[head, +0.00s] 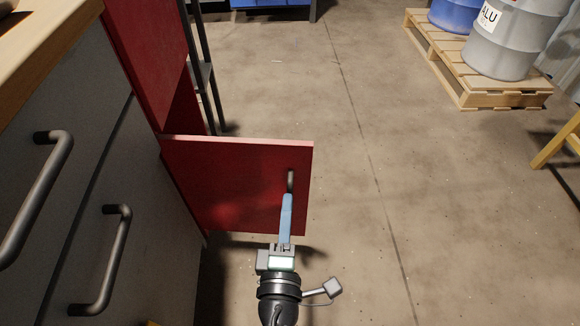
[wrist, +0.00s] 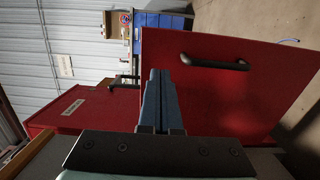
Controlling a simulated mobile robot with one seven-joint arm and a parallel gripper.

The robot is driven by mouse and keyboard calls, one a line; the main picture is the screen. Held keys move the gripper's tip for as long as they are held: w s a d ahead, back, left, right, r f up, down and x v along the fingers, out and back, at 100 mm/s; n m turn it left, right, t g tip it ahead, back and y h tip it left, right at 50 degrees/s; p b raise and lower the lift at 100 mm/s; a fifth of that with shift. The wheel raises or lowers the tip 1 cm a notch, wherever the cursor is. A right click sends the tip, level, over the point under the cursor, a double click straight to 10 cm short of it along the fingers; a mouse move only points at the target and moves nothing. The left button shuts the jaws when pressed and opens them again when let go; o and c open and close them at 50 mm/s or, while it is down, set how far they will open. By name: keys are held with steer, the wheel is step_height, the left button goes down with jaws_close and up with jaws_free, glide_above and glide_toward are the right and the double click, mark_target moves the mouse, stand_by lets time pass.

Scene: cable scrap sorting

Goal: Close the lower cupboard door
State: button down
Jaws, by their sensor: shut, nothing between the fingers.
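The lower cupboard door (head: 225,185) is red and stands open, swung out from the cupboard front into the aisle; its face also fills much of the wrist view (wrist: 275,100). Its dark bar handle (head: 291,180) is near the door's free edge and shows in the wrist view (wrist: 215,64). My gripper (head: 287,197) has long blue fingers, shut together and empty. The fingertips are at the near side of the door, by the lower end of the handle in the head view. In the wrist view the fingers (wrist: 158,72) appear left of the handle. I cannot tell whether they touch the door.
Grey drawers with bar handles (head: 117,255) line the left side under a wooden worktop (head: 45,45). A red upper panel (head: 150,60) is above the door. A pallet (head: 475,88) with drums (head: 500,45) stands at the far right. The floor (head: 350,180) right of the door is clear.

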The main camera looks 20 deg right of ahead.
mark_target(292, 157)
steer(key=x, duration=0.9)
steer(key=shift+w, duration=0.15)
steer(key=shift+w+d, duration=0.1)
